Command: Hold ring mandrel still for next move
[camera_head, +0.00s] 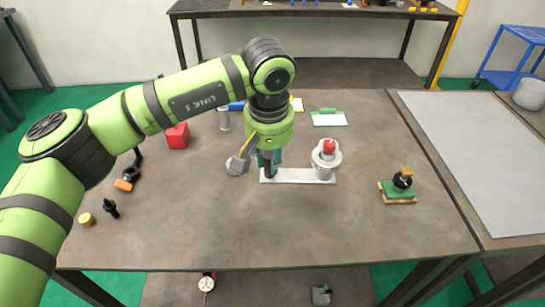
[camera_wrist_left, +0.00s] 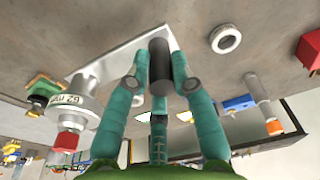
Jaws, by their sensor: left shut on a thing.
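My left gripper (camera_head: 268,165) reaches down over the left end of a white plate (camera_head: 298,176) on the table. In the left wrist view its teal fingers (camera_wrist_left: 162,84) are closed around a dark grey cylinder, which I take as the ring mandrel (camera_wrist_left: 159,62). The mandrel's far end is at the white plate (camera_wrist_left: 118,52); whether it is fixed there I cannot tell. In the head view the gripper partly hides the mandrel. The chuck (camera_head: 318,161), a light grey round body with a red top (camera_head: 328,147), stands on the plate's right end. My right gripper is not visible.
A loose grey ring (camera_wrist_left: 226,39) lies beside the plate. A red block (camera_head: 177,136), a grey cylinder (camera_head: 224,119) and a green-and-white tray (camera_head: 329,118) lie behind. A green fixture (camera_head: 398,190) stands right.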

